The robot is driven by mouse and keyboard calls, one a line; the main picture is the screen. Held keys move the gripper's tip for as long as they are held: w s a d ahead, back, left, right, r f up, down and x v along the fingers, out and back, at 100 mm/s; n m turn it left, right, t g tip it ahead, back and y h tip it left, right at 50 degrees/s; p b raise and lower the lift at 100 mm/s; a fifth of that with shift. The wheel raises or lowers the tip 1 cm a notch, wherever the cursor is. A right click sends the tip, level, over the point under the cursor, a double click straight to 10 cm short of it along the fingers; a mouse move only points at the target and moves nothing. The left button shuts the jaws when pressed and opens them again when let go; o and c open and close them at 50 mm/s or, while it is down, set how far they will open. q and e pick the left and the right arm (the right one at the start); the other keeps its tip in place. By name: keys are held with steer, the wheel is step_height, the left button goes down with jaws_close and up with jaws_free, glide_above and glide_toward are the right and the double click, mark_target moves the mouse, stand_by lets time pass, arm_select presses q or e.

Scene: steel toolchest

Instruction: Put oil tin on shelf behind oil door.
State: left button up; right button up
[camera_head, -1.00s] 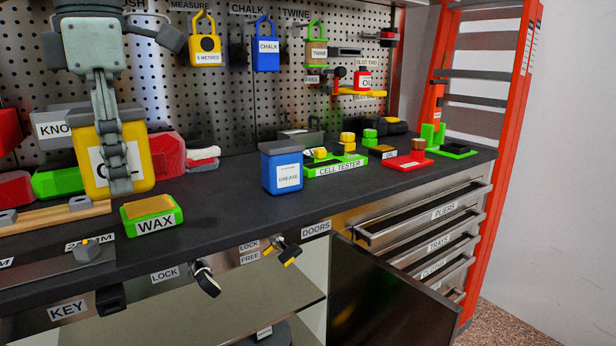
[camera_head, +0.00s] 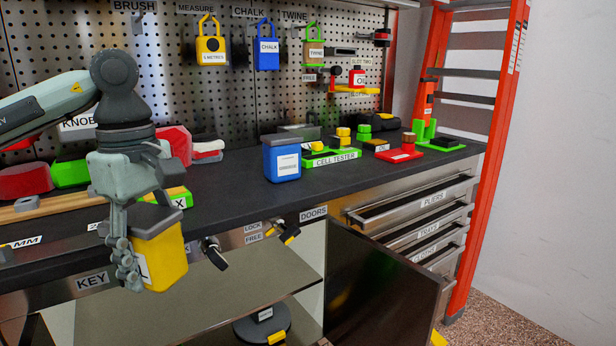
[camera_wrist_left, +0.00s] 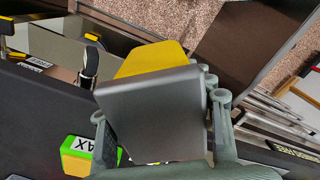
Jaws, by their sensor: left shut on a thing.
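The oil tin (camera_head: 165,258) is yellow with a grey top, and its label is mostly hidden by the fingers. My left gripper (camera_head: 135,250) is shut on it and holds it in front of the bench edge, tilted, at about the height of the lock strip. In the left wrist view the tin's grey top (camera_wrist_left: 155,105) fills the middle between my fingers. Below the bench, a dark door (camera_head: 380,285) stands open at the right of an open compartment. A shelf (camera_head: 225,285) shows inside it. My right gripper is not in view.
A round dark object (camera_head: 262,325) sits low in the compartment. Lock knobs (camera_head: 285,235) jut from the front strip. The wax box (camera_head: 175,195), blue grease tin (camera_head: 281,160) and green cell tester (camera_head: 330,158) stand on the bench. Drawers (camera_head: 420,215) are right of the door.

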arm_select(q)
step_height(320, 180, down, 17)
steer(key=d+m, duration=0.2)
steer(key=m, duration=1.2)
steer(key=shift+w+d+f, duration=0.15)
steer(key=shift+w+d, duration=0.1)
steer(key=shift+w, duration=0.2)
